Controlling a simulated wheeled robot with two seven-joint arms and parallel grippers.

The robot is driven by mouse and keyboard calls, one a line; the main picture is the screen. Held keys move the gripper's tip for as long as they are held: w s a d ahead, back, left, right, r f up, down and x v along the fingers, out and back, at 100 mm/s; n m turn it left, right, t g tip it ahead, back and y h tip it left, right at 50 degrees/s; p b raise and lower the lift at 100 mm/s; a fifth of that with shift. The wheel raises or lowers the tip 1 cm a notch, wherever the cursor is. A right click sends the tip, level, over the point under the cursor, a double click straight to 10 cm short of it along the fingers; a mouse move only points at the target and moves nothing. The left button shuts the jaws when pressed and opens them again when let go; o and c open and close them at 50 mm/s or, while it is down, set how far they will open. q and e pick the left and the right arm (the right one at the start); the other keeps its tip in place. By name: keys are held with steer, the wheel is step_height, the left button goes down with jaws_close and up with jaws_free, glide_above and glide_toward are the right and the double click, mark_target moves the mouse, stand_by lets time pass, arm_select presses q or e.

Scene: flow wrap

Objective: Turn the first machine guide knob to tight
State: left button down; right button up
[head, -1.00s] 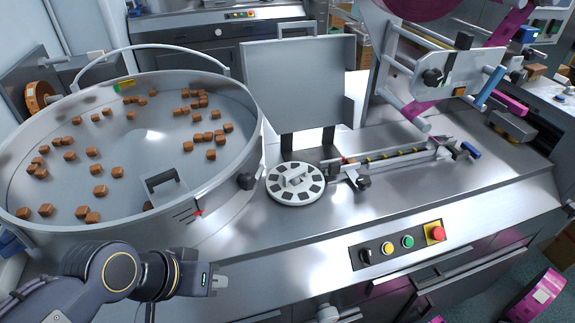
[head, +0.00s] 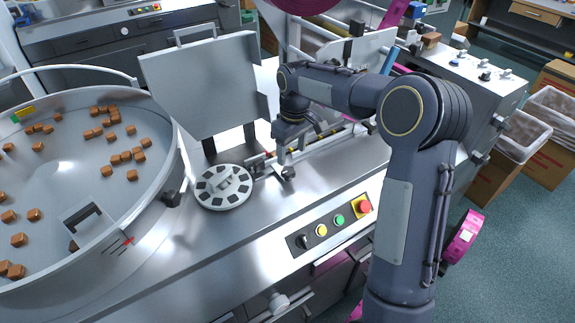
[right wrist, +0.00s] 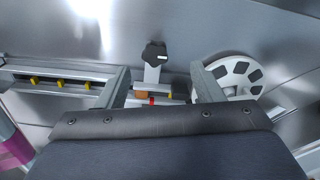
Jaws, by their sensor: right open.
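A black lobed guide knob (right wrist: 154,52) with a white mark sits on a light metal bracket in the right wrist view. In the head view the knob (head: 288,173) is just in front of the guide rail, right of the slotted disc (head: 224,187). My right gripper (right wrist: 160,68) is open, with its two fingers apart on either side of the knob's bracket. The knob lies slightly beyond the fingertips in that view, and nothing is held. In the head view my right gripper (head: 281,152) is above the rail, close behind the knob. My left gripper is out of view.
A steel bowl (head: 160,190) with several brown pieces stands at the left. A tilted metal panel (head: 205,90) rises behind the disc. A button panel (head: 330,225) is on the machine's front face. The film frame stands behind my right arm.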

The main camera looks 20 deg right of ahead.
mark_target(288, 170)
steer(key=shift+w+f, duration=0.9)
steer(key=shift+w, duration=0.15)
steer(key=shift+w+f, duration=0.1)
steer(key=shift+f, duration=0.25)
step_height(288, 170, down, 7)
steer(key=shift+f+p, duration=0.15)
steer(key=shift+p, duration=0.65)
steer(key=c, duration=1)
steer(key=shift+o, duration=0.2)
